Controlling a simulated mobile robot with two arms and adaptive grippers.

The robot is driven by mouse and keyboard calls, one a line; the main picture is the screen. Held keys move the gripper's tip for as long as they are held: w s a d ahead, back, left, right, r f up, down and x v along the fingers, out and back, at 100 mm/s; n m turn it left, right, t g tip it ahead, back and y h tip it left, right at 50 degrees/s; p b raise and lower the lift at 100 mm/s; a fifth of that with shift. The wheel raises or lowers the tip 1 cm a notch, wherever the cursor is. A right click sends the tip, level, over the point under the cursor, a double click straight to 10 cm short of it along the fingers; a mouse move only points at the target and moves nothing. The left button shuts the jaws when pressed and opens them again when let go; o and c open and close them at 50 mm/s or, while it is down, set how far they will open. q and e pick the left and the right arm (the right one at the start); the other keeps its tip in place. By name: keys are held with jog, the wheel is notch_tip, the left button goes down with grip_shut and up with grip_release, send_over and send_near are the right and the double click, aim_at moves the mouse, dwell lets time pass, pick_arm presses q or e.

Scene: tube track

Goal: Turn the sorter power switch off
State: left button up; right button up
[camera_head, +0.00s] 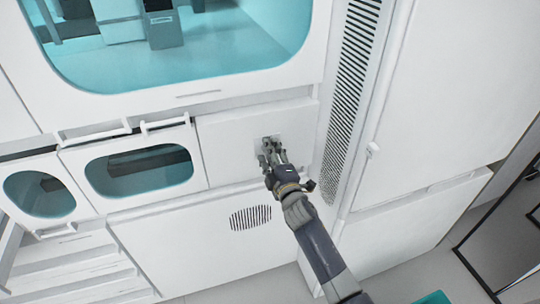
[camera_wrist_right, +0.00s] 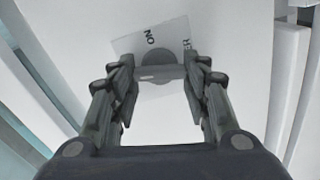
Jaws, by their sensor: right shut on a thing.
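The sorter power switch is a round grey knob (camera_wrist_right: 158,57) on a light square plate (camera_wrist_right: 178,35) in the right wrist view. The knob's exact turn position cannot be told. My left gripper is not in view.
A large teal window (camera_head: 180,75) is above, and smaller windowed doors with handles (camera_head: 140,170) are to the left. A slotted vent (camera_head: 347,90) runs up the right side. A round vent (camera_head: 250,217) lies below the gripper.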

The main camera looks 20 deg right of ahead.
jog(key=shift+f+n, duration=0.1)
jog(key=shift+n, duration=1.2)
jog(key=o, duration=1.1)
jog(key=shift+s, duration=0.1)
jog(key=s, duration=1.2)
jog(key=shift+d, duration=0.25)
jog(key=shift+w, duration=0.1)
